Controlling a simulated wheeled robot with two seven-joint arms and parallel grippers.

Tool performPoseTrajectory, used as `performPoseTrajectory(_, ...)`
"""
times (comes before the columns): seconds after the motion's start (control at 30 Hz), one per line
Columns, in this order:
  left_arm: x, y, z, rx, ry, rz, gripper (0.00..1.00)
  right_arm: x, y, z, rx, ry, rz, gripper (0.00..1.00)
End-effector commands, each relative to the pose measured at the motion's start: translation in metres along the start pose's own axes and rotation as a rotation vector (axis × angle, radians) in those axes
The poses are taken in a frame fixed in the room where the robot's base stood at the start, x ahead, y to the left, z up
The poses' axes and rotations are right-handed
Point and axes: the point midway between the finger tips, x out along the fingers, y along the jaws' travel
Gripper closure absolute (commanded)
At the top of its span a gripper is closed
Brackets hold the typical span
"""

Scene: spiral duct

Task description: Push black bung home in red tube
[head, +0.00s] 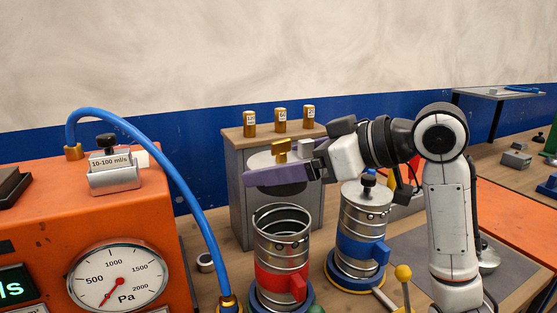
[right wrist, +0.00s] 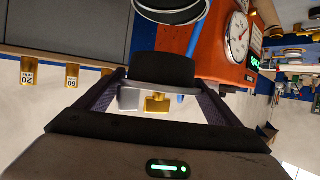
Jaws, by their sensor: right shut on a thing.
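The red tube (head: 276,245) is a ribbed metal cylinder with a red band, standing upright in the head view. Its mouth is open and looks empty. My right gripper (head: 275,174) is above the tube's mouth, apart from it, with its dark purple fingers level. In the right wrist view, the fingers are shut on the black bung (right wrist: 163,70), which sits between their tips. A brass block (right wrist: 158,103) and a grey block show beside the bung; in the head view they stand above the finger. My left gripper is not in view.
A blue-banded metal tube (head: 361,240) with a lid stands just right of the red one. An orange gauge box (head: 140,215) and a blue hose (head: 180,155) are at left. A grey cabinet (head: 238,200) with several brass weights stands behind.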

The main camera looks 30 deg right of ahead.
Motion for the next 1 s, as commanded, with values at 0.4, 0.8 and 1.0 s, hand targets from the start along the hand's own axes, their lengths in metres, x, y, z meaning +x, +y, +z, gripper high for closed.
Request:
performPoseTrajectory(0.4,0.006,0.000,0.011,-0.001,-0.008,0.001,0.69,0.003,0.000,0.011,-0.001,0.006,-0.001,0.45)
performPoseTrajectory(0.8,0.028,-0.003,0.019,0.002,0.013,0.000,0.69,0.017,0.000,0.045,-0.002,0.006,0.000,0.45)
performPoseTrajectory(1.0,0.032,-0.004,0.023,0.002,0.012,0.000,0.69,0.020,0.000,0.053,-0.002,0.006,0.000,0.45)
